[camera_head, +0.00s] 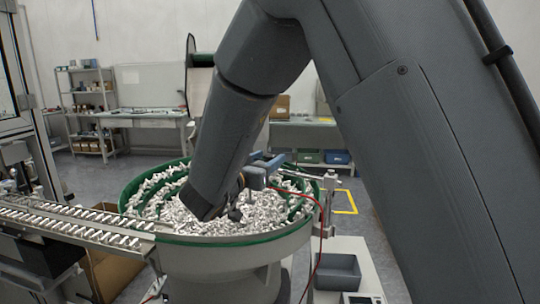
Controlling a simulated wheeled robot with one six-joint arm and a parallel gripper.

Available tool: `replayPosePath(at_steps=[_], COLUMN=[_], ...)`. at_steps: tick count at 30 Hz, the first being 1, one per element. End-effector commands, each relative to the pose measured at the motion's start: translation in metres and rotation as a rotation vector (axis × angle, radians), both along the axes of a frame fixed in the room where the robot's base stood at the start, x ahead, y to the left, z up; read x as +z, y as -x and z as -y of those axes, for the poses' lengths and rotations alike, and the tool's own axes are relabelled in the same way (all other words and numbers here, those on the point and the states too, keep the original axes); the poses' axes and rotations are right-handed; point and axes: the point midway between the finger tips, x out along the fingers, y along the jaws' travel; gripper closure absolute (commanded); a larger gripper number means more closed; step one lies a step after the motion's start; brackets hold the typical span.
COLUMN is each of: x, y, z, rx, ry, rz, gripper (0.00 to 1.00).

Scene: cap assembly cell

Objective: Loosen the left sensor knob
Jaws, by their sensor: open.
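A sensor bracket with blue parts (256,178) sits over the right part of the bowl feeder (235,240), on a metal rod from a post at the bowl's right rim. The left sensor knob cannot be made out for certain. My arm comes down from the upper right, and its lower link ends over the bowl, left of the blue parts. My gripper's fingers are hidden behind this link, so their distance to the knob cannot be seen.
The green-rimmed bowl is full of small whitish parts. A metal feed track (75,228) runs off its left side. A red cable (320,235) hangs at the right, near a grey bin (337,270) on a white stand. Benches and shelves (88,105) stand far behind.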

Motion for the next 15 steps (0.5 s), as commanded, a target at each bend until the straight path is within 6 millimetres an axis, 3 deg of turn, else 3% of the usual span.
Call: replayPosePath(at_steps=[6,14,15], x=[0.000,0.000,0.000], y=[-0.015,-0.016,-0.016], z=[0.010,0.010,0.010], rx=[-0.001,0.001,0.001], ry=[0.001,0.000,0.000], rz=[-0.001,0.000,0.000], gripper=[0.53,0.53,0.56])
